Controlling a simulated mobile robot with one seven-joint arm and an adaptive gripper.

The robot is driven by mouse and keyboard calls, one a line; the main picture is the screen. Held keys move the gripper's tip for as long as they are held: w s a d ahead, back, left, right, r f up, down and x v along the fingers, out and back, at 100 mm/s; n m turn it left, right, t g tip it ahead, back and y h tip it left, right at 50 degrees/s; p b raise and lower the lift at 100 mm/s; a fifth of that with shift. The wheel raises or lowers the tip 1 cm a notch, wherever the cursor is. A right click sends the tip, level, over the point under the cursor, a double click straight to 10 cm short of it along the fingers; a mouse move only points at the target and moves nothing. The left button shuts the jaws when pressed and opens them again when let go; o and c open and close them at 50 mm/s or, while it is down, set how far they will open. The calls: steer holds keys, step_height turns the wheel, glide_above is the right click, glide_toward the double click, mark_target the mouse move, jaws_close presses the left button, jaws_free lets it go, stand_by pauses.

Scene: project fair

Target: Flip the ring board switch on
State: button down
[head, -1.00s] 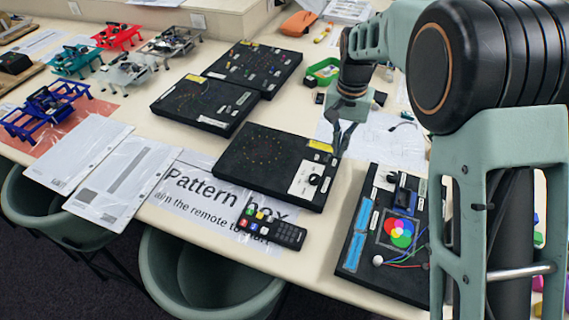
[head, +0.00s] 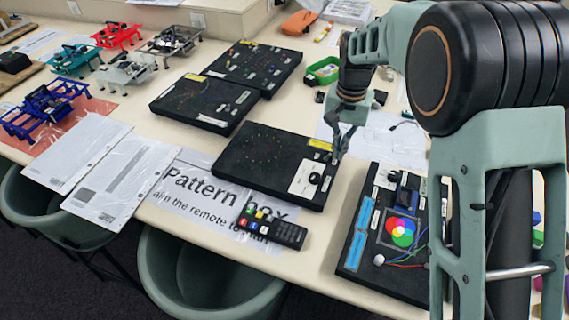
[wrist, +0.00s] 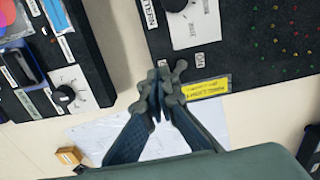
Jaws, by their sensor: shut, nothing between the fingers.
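The ring board is a black board (head: 262,150) with a ring of small coloured lights, a white knob panel and a yellow label (head: 320,145). It lies flat mid-table in the head view, and its corner with the yellow label (wrist: 207,87) shows in the wrist view. My gripper (head: 337,156) is shut and empty at the board's right edge, beside the yellow label. In the wrist view its fingertips (wrist: 160,75) overlap the board edge near small white labels. I cannot make out the switch; the fingers may hide it. I cannot tell whether the fingertips touch the board.
Another black board (head: 385,235) with coloured circles and a blue part lies to the right. A remote (head: 272,228) lies in front on the Pattern box sheet (head: 190,192). Two more black boards lie behind. White paper (wrist: 90,140) covers the table beside my gripper.

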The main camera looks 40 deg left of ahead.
steer(key=shift+f+b, duration=0.55)
steer(key=shift+f, duration=0.55)
steer(key=shift+s+a, duration=0.15)
steer(key=shift+a, duration=0.4)
steer(key=shift+d+r+p, duration=0.2)
steer(key=shift+r+p, duration=1.05)
steer(key=shift+r, duration=0.55)
steer(key=shift+d+r+p, duration=0.15)
steer(key=shift+r+p, duration=1.1)
steer(key=shift+r, duration=0.5)
